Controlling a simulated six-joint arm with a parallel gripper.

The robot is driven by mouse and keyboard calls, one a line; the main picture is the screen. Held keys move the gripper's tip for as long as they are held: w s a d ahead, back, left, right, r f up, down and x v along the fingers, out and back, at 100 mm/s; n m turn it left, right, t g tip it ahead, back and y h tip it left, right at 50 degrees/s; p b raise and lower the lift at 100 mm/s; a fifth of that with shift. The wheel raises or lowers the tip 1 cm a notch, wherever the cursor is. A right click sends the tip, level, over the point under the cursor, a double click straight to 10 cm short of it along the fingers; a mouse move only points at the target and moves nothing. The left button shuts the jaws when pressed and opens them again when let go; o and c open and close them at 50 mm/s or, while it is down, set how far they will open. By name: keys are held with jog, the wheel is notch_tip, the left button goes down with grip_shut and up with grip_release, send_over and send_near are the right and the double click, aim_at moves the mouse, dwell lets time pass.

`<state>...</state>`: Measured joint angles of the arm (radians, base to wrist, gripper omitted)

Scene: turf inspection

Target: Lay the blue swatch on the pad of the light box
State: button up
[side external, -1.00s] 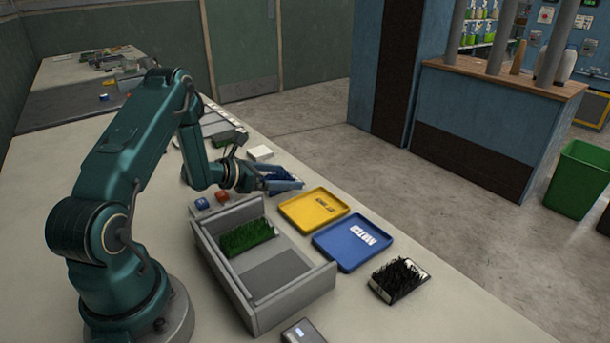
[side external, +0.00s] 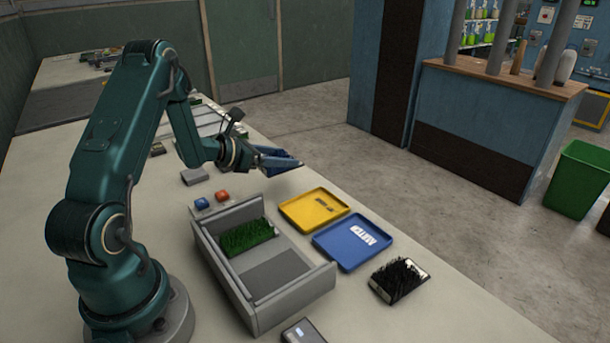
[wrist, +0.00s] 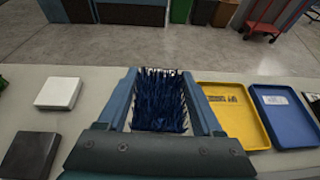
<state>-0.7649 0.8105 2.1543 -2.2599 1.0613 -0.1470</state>
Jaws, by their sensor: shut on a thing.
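The blue swatch (wrist: 160,100), a tuft of dark blue bristles, is between the two fingers of my gripper (wrist: 159,78) in the wrist view. In the side view my gripper (side external: 282,160) is shut on it and holds it above the table, behind the yellow tray. Only a little of the swatch (side external: 280,163) shows there. The grey light box (side external: 318,281) stands open in front of my arm. A green grass swatch (side external: 246,236) lies in its back part. A bare darker grey pad (side external: 275,277) is in its front part.
A yellow tray (side external: 296,216) and a blue tray (side external: 345,257) lie right of the box. A black bristled block (side external: 399,280) is nearer the front. Blue (side external: 202,203) and red (side external: 222,195) buttons stand behind the box. A white block (wrist: 58,93) and a dark block (wrist: 30,155) are left in the wrist view.

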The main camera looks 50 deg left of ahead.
aim_at(280, 155)
notch_tip(280, 155, up, 4)
jog(key=shift+r, duration=0.25)
jog(key=shift+m+h, duration=0.4)
jog(key=shift+m, duration=0.1)
jog(key=r, duration=0.2)
jog(key=d+r, duration=0.1)
jog(key=r, duration=0.1)
jog(key=shift+s+r, duration=0.15)
jog(key=shift+r, duration=0.15)
jog(key=s+d+r+m+g+h, duration=0.3)
jog(key=s+d+m+h, duration=0.2)
jog(key=d, duration=0.4)
jog(key=s+d+r+m+g+h, duration=0.25)
jog(key=s+d+m+h, duration=0.2)
jog(key=d, duration=0.55)
jog(key=s+d+f+m+g, duration=0.5)
jog(key=d, duration=0.2)
jog(key=s+d+f+m+g+y, duration=0.1)
jog(key=s+d+f+m+g, duration=0.4)
jog(key=d, duration=0.3)
jog(key=s+d+f+m+g, duration=0.5)
jog(key=s+d+m+g, duration=0.1)
jog(key=s+d+g, duration=0.1)
jog(key=shift+d+f+g+y, duration=0.1)
jog(key=shift+d+g+y, duration=0.15)
jog(key=shift+d, duration=0.05)
jog(key=shift+s+d+f, duration=0.3)
jog(key=shift+d+f, duration=0.05)
jog(key=shift+d, duration=0.05)
jog(key=shift+f, duration=1.95)
